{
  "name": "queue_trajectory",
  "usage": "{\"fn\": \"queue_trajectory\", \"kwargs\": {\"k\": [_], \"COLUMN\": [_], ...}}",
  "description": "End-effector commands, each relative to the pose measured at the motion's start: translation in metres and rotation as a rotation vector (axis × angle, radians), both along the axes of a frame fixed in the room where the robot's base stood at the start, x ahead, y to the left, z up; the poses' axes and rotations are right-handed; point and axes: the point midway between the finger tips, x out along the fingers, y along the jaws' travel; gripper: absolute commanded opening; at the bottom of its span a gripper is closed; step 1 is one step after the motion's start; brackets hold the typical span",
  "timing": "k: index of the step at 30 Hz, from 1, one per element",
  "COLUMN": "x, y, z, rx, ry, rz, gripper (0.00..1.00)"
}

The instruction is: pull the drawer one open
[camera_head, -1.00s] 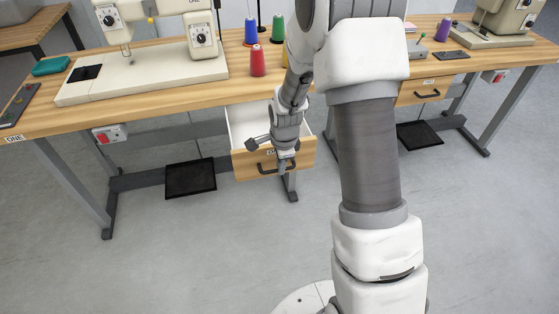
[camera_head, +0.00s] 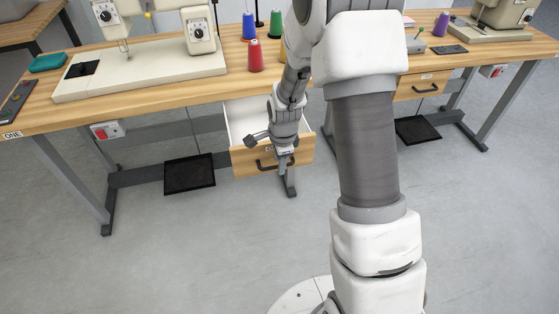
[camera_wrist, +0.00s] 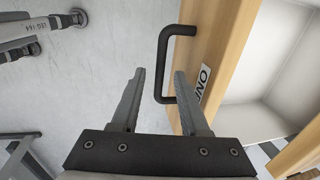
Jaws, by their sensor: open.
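Drawer one (camera_head: 243,162) is a wooden-fronted drawer with a white inside, under the left sewing table. It stands pulled out, and its white interior shows in the head view. Its dark bar handle (camera_head: 265,166) also shows in the wrist view (camera_wrist: 161,65), beside the label reading ONE (camera_wrist: 203,82). My gripper (camera_head: 286,160) is at the drawer front, by the handle. In the wrist view the fingers of my gripper (camera_wrist: 157,72) are apart, with the lower end of the handle near the right finger. I cannot tell whether they touch.
The wooden table (camera_head: 120,112) holds a sewing machine (camera_head: 150,70) and coloured thread cones, including a red one (camera_head: 255,56). A second closed drawer (camera_head: 420,86) is at the right. A black pedal (camera_head: 189,174) is under the table. The floor in front is clear.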

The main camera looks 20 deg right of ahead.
Motion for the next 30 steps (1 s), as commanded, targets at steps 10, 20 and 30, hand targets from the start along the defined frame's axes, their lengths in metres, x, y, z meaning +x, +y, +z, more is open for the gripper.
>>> {"fn": "queue_trajectory", "kwargs": {"k": [10, 20, 30], "x": [-0.008, -0.024, -0.034], "y": [0.0, 0.001, 0.0], "z": [0.052, 0.131, 0.169], "rx": [-0.001, 0.0, 0.0], "ry": [-0.005, -0.004, 0.0], "rz": [0.0, 0.001, 0.001], "gripper": [0.45, 0.45, 0.45]}}
